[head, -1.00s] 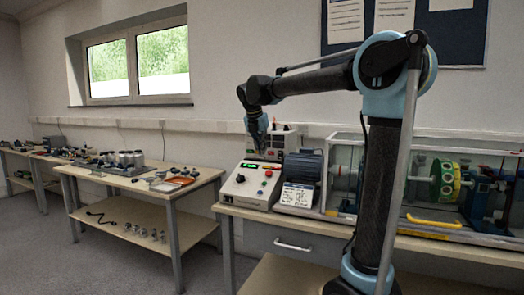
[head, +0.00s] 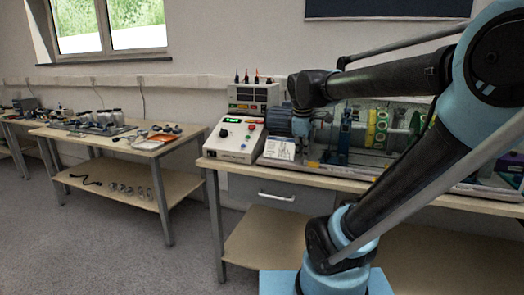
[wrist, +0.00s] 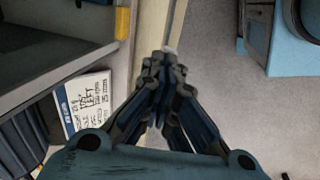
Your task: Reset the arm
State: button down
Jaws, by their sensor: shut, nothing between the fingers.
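My arm (head: 400,80) reaches from the right of the head view toward the bench. Its wrist end (head: 312,88) shows in front of the motor and the clear-sided rig. The fingers are hard to make out in the head view. In the wrist view my gripper (wrist: 163,65) is shut, with its fingertips together and nothing between them. It shows over the bench's front edge, with the floor to the right. Its height above the edge cannot be told.
A white control console (head: 235,140) stands on the bench (head: 330,170), left of a written card (head: 280,150). The card also shows in the wrist view (wrist: 90,102). A drawer handle (head: 276,197) sticks out below. A side table (head: 150,145) holds small parts. Floor (head: 110,240) is clear.

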jog(key=s+d+f+m, duration=0.2)
jog(key=s+f+m, duration=0.4)
jog(key=s+f, duration=0.1)
jog(key=s+d+f+m+y, duration=0.1)
jog(key=s+d+f+m, duration=0.1)
jog(key=s+f+m, duration=0.5)
notch_tip(320, 180, down, 2)
jog(key=shift+s+d+f+g, duration=0.1)
jog(key=shift+s+d+g, duration=0.25)
jog(key=shift+s, duration=0.15)
jog(key=shift+w, duration=0.1)
jog(key=shift+w+f, duration=0.15)
jog(key=shift+w, duration=0.2)
